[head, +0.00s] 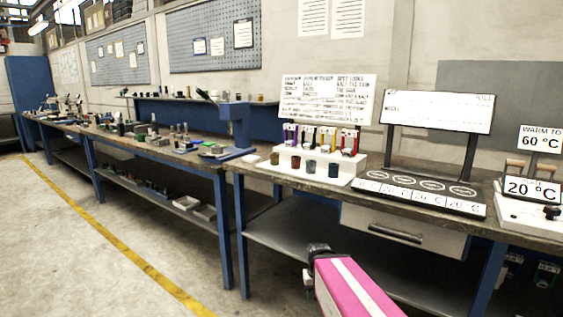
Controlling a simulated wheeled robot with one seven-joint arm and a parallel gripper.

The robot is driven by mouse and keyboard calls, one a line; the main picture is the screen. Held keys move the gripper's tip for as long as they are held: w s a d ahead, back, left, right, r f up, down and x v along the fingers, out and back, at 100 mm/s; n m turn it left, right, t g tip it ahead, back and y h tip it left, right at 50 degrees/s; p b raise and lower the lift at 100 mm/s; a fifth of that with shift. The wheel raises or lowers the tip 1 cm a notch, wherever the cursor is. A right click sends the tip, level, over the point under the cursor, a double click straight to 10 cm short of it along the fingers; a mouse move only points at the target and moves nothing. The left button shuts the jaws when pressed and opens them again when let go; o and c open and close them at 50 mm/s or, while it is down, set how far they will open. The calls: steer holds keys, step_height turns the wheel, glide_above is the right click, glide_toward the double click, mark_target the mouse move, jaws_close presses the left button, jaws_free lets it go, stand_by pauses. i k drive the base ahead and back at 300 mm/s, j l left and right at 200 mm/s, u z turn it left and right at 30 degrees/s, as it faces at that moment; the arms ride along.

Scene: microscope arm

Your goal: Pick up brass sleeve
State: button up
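I cannot pick out a brass sleeve for certain in the head view. Several small metal and dark parts (183,136) stand on the long bench to the left of a blue stand with an upright column (238,128). They are too small to tell apart. My pink and white arm comes in from the bottom edge. The dark end of it, with my gripper (312,265), is in front of the right-hand bench, well away from those parts. Its fingers are not clear enough to show whether they are open or shut.
The right-hand bench (262,168) carries a white rack (318,163) with several coloured vials, a dark stand with a white board (437,112), and temperature signs (541,139). A drawer (400,232) is under it. The floor (75,240) at left is clear, with a yellow line.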

mark_target(273, 156)
steer(key=j+z, duration=0.15)
steer(key=z, duration=0.35)
steer(key=i+j+z, duration=0.1)
steer(key=j+z, duration=0.25)
steer(key=j, duration=0.35)
steer(key=j+z, duration=0.35)
steer(key=j, duration=0.35)
